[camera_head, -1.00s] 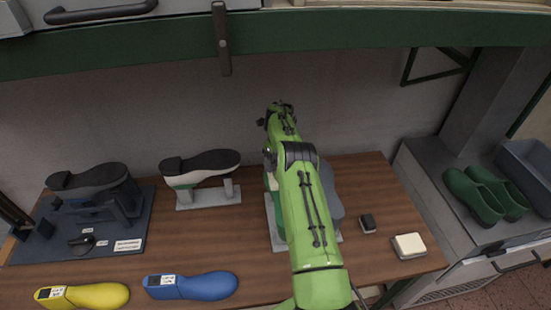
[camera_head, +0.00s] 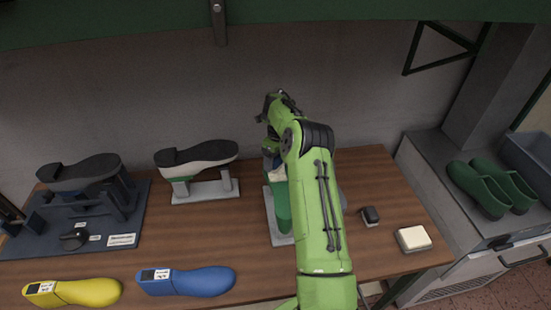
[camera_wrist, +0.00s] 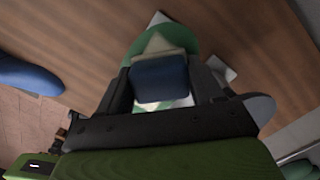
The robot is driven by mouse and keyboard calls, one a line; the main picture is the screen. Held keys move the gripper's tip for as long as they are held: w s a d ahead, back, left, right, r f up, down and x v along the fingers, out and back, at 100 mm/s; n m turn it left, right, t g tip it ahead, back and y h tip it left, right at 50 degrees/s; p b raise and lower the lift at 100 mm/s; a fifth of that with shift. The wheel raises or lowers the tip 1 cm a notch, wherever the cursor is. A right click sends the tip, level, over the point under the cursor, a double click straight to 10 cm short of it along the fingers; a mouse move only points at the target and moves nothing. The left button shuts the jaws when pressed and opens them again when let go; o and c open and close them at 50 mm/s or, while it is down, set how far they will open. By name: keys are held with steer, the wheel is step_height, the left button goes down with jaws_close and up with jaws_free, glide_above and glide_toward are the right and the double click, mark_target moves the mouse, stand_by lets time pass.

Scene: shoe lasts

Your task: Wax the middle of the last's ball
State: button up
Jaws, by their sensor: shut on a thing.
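A green last (camera_head: 282,208) lies on a grey stand (camera_head: 272,230) on the wooden bench, partly hidden by my arm. In the wrist view the green last (camera_wrist: 132,49) shows beneath my gripper. My gripper (camera_wrist: 160,72) is shut on a dark blue block (camera_wrist: 160,80), held between its two fingers above the last. A cream patch (camera_wrist: 158,44) shows beside the block, over the green. I cannot tell whether it belongs to the block or the last, or whether the block touches the last. In the head view my gripper is mostly hidden behind the arm.
A black-soled shoe on a stand (camera_head: 196,155) and another on a dark fixture (camera_head: 80,172) are at left. Yellow (camera_head: 75,292) and blue (camera_head: 186,281) lasts lie in front. A small black block (camera_head: 370,215) and cream pad (camera_head: 413,239) are at right. Green clogs (camera_head: 485,186) stand beyond.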

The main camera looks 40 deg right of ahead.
steer(key=shift+w+d+r+p, duration=0.15)
steer(key=shift+w+d+p, duration=0.2)
steer(key=shift+w+p, duration=0.7)
steer(key=shift+w+d+r+p, duration=0.1)
steer(key=shift+w+d+p, duration=0.35)
steer(key=shift+p, duration=0.95)
steer(key=shift+a+f+b, duration=0.1)
steer(key=shift+f+b, duration=0.15)
steer(key=shift+b, duration=0.4)
steer(key=shift+s+a+f+b, duration=0.1)
steer(key=shift+s+b, duration=0.1)
steer(key=shift+b, duration=0.2)
steer(key=s+b, duration=0.1)
steer(key=b, duration=0.1)
steer(key=s+a+b, duration=0.1)
steer(key=b, duration=0.1)
steer(key=shift+s+a+f, duration=0.1)
steer(key=shift+s+a, duration=0.1)
steer(key=shift+s, duration=0.2)
steer(key=shift+s+a+b, duration=0.1)
steer(key=shift+s+b, duration=0.1)
steer(key=shift+b, duration=0.15)
steer(key=shift+r, duration=0.25)
steer(key=shift+r, duration=0.1)
step_height(320, 180, up, 6)
steer(key=p, duration=0.4)
steer(key=shift+w+p, duration=0.1)
steer(key=shift+p, duration=0.3)
